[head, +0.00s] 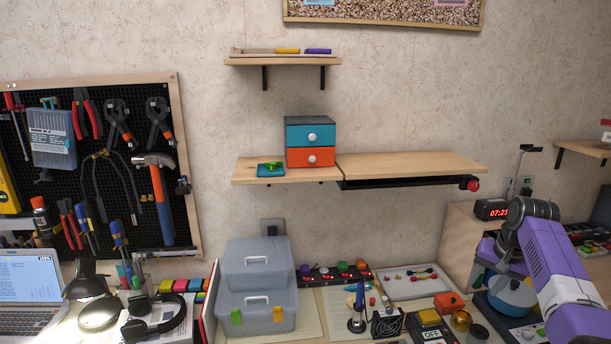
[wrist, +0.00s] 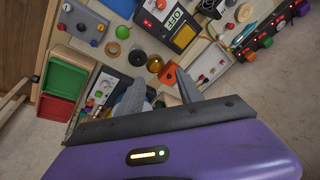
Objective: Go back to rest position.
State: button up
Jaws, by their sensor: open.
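My purple arm (head: 560,265) stands at the right of the head view, bent over the right end of the desk. My gripper's two grey fingers (wrist: 160,88) reach up from the purple palm in the wrist view. They are spread apart, with nothing held between them. They point at the crowded desk, and no contact shows. In the head view the fingers cannot be made out behind the arm.
A blue pot (head: 512,295) and a digital clock (head: 491,209) are close to my arm. A wooden shelf (head: 410,165) carries a two-drawer box (head: 311,143). A grey toolbox (head: 256,287) stands on the desk. The wall above the shelf's right part is clear.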

jog(key=w+f+t+h, duration=0.2)
jog(key=w+f+t, duration=0.2)
jog(key=f, duration=0.1)
jog(key=s+a+f+n+t+h+b, duration=0.1)
jog(key=s+a+f+n+t+b, duration=0.1)
jog(key=s+a+f+t, duration=0.3)
jog(key=s+a+f+n+t+b, duration=0.1)
jog(key=s+a+f+t+b, duration=0.15)
jog(key=s+a, duration=0.5)
jog(key=s+a+r+n+t+y+b, duration=0.15)
jog(key=s+a, duration=0.35)
jog(key=s, duration=0.7)
jog(key=s+a+r+n+b, duration=0.15)
jog(key=s+a, duration=0.45)
jog(key=s, duration=0.6)
jog(key=s+a+r+t+b, duration=0.15)
jog(key=s+a, duration=0.35)
jog(key=s, duration=0.8)
jog(key=s+a+f+n+g+y, duration=0.1)
jog(key=s+a+f+g+y, duration=0.1)
jog(key=s, duration=0.7)
jog(key=shift+s+f+g+b, duration=0.15)
jog(key=shift+f+g+b, duration=0.25)
jog(key=shift+g, duration=0.25)
